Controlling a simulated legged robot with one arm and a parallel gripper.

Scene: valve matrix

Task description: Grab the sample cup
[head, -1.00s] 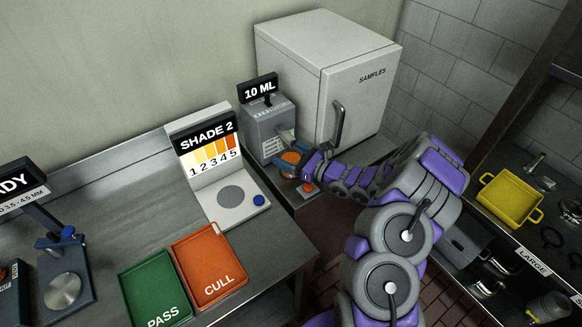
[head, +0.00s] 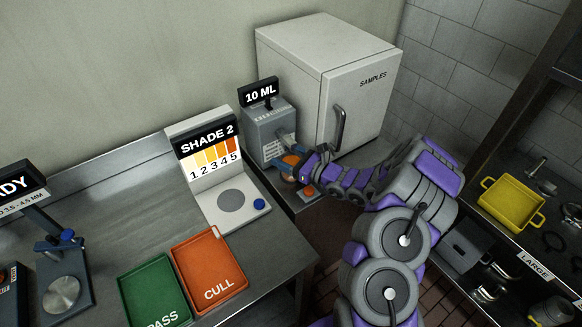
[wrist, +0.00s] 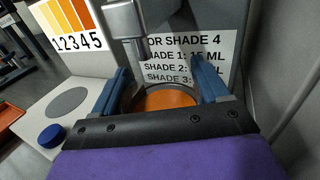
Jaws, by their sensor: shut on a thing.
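The sample cup (wrist: 165,100) shows in the wrist view as a round rim with orange contents, under the nozzle of the grey dispenser (wrist: 200,20). My gripper (wrist: 162,80) has its two blue fingers on either side of the cup and is shut on it. In the head view the cup (head: 290,160) is a small orange disc at the foot of the dispenser (head: 268,132), which bears a "10 ML" sign. My gripper (head: 293,166) reaches it from the right. The cup's lower part is hidden.
The "SHADE 2" reader (head: 228,188) stands left of the dispenser. A white "SAMPLES" fridge (head: 345,90) stands close behind and to the right. Green PASS (head: 150,285) and orange CULL (head: 205,262) trays lie on the steel bench. A yellow tray (head: 510,202) sits on the right shelf.

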